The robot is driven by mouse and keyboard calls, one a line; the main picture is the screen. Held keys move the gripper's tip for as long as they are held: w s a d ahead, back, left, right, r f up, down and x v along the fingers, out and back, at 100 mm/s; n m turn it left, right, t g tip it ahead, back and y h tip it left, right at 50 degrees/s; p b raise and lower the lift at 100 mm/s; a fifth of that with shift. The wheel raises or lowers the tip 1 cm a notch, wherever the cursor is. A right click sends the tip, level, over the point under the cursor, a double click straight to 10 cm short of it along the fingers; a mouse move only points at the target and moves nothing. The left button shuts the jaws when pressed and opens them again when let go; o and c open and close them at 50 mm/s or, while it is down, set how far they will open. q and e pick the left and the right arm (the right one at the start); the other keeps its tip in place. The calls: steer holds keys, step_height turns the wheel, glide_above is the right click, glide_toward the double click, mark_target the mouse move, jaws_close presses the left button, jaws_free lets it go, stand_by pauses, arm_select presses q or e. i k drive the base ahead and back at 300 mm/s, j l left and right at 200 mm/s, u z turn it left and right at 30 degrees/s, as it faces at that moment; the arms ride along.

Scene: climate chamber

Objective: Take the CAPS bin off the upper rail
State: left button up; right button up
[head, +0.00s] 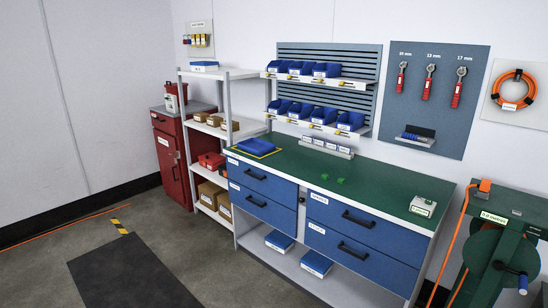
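Blue bins stand on the upper rail (350,84) of the grey louvred wall panel above the green workbench. One is at the left (275,67), one in the middle (299,68) and one at the right (326,70). Small yellow marks show along the rail front. The bin labels are too small to read, so I cannot tell which one is the CAPS bin. The right end of the upper rail is bare. Neither of my grippers is in view.
The lower rail (315,126) carries several similar blue bins. The green bench top (380,190) is mostly clear, with a blue tray (256,146), small green pieces (340,180) and a boxed device (422,206). A green reel stand (505,235) is at the right; floor is open at front left.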

mark_target(327, 70)
steer(key=i+j+z, duration=0.1)
steer(key=i, duration=0.35)
steer(key=i+j, duration=0.1)
steer(key=i, duration=0.35)
steer(key=i+j+z, duration=0.15)
steer(key=i, duration=0.3)
steer(key=i+j, duration=0.1)
steer(key=i, duration=0.35)
steer(key=i+j+z, duration=0.15)
steer(key=i, duration=0.3)
steer(key=i+j, duration=0.25)
steer(key=i, duration=0.2)
steer(key=z, duration=0.05)
